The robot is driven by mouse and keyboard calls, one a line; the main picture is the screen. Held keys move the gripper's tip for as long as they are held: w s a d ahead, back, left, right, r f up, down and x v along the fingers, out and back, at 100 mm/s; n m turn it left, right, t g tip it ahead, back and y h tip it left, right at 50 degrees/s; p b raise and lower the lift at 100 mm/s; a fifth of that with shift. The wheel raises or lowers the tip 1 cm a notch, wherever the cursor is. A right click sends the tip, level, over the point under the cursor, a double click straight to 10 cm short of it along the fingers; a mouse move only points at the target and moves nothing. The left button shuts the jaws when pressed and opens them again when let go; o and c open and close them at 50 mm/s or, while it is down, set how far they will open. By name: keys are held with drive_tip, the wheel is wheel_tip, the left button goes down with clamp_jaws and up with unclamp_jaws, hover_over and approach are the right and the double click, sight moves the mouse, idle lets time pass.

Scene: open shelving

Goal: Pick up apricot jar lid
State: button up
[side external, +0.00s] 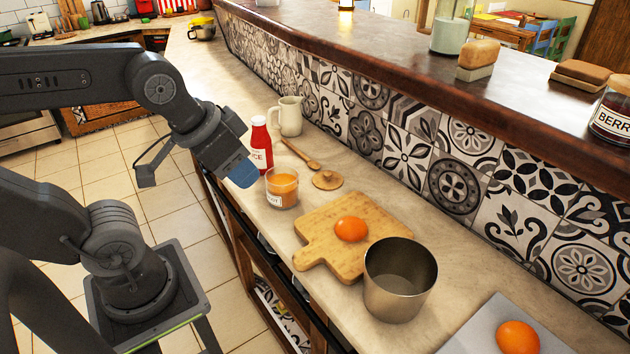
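A round wooden lid (327,181) with a small knob lies flat on the counter. Just left of it stands a glass jar (282,190) of orange contents with a partly visible label; its top appears uncovered. My gripper (242,172) points down and to the right in the side external view, with a blue end. It appears to the left of the jar and above the counter's front edge, apart from the lid. The view does not show whether its fingers are open or shut.
A red bottle (260,145), a cream jug (290,116) and a wooden spoon (301,154) are behind the jar. A cutting board (318,222) with an orange fruit (351,229) and a metal pot (399,283) are in front. The tiled wall (405,150) bounds the counter.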

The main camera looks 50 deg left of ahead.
drive_tip(key=o, duration=0.4)
drive_tip(key=n+g+y, duration=0.3)
drive_tip(key=n+g, duration=0.1)
drive_tip(key=n, duration=0.9)
hover_over(328, 173)
drive_tip(key=s+d, duration=0.2)
drive_tip(key=d, duration=0.2)
wheel_tip(328, 173, down, 10)
drive_tip(key=shift+n, duration=0.3)
drive_tip(key=x, duration=1.3)
drive_tip(key=shift+w+a+f, duration=0.1)
drive_tip(key=shift+a+f, duration=0.1)
drive_tip(key=shift+a, duration=0.05)
